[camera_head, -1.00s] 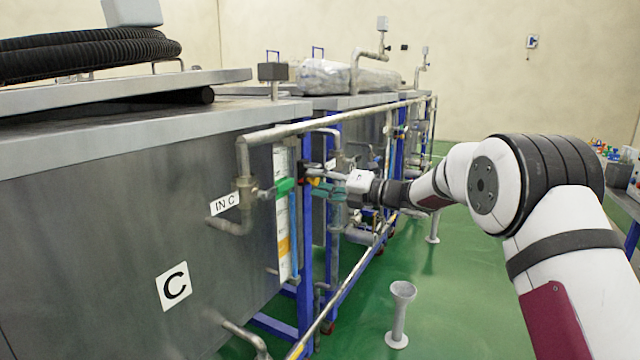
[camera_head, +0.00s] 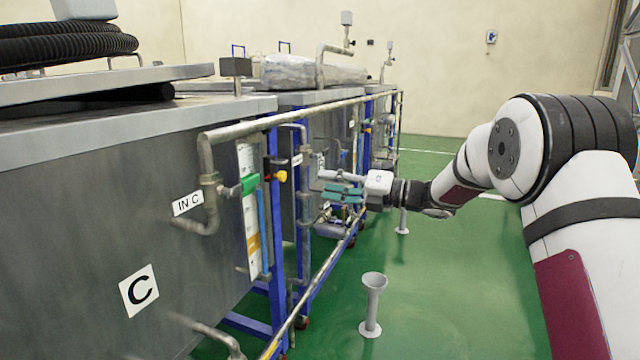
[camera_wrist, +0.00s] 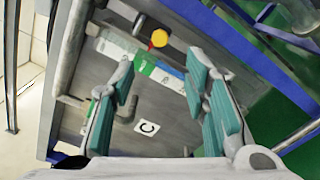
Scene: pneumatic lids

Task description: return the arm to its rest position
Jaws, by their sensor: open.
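My gripper (camera_head: 340,188) is open and empty, with teal finger pads, in front of the row of metal tanks in the head view. It also shows in the wrist view (camera_wrist: 165,105), its two fingers apart with nothing between them. My arm reaches in from the right side of the head view, bent at a large black and white joint. The yellow knob also shows in the wrist view (camera_wrist: 159,38), beyond the fingers.
Tank C (camera_head: 90,220) fills the left side. A long horizontal pipe (camera_head: 300,112) and blue frame posts run along the tank fronts. A grey floor funnel (camera_head: 373,290) stands below the gripper. The green floor (camera_head: 450,300) to the right is open.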

